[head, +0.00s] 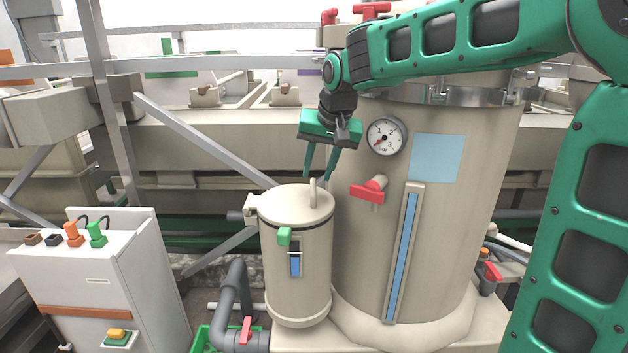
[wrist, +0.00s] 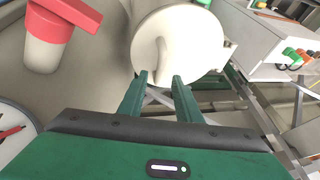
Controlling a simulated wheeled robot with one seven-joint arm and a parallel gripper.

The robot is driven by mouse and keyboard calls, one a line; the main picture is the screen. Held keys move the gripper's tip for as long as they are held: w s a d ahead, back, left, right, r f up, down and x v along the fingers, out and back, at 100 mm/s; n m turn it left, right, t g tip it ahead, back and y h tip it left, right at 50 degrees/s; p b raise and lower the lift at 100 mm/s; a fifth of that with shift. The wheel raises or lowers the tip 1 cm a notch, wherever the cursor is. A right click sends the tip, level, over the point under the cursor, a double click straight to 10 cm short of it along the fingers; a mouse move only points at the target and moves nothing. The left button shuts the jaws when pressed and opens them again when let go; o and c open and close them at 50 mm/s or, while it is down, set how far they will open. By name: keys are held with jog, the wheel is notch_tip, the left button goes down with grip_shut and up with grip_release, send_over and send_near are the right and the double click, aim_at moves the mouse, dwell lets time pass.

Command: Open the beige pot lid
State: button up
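The beige pot (head: 297,270) stands upright beside the large beige tank. Its round lid (head: 280,205) lies flat on top, closed, with an upright loop handle (head: 313,192). The lid (wrist: 195,50) also shows in the wrist view, with its handle (wrist: 163,58) edge-on. My green gripper (head: 318,176) points down just above the lid's handle. In the wrist view its two fingers (wrist: 160,78) are apart, with an empty gap between them, and the handle appears just beyond the fingertips. I cannot tell the exact distance to the handle.
The large tank (head: 440,240) with a pressure gauge (head: 386,136) and a red valve handle (head: 369,190) stands close on the right. A white control box (head: 100,280) stands at left. Metal rails lie behind.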

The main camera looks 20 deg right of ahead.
aim_at(313, 183)
jog(key=shift+x, duration=1.75)
grip_shut()
jog(key=shift+r, duration=0.1)
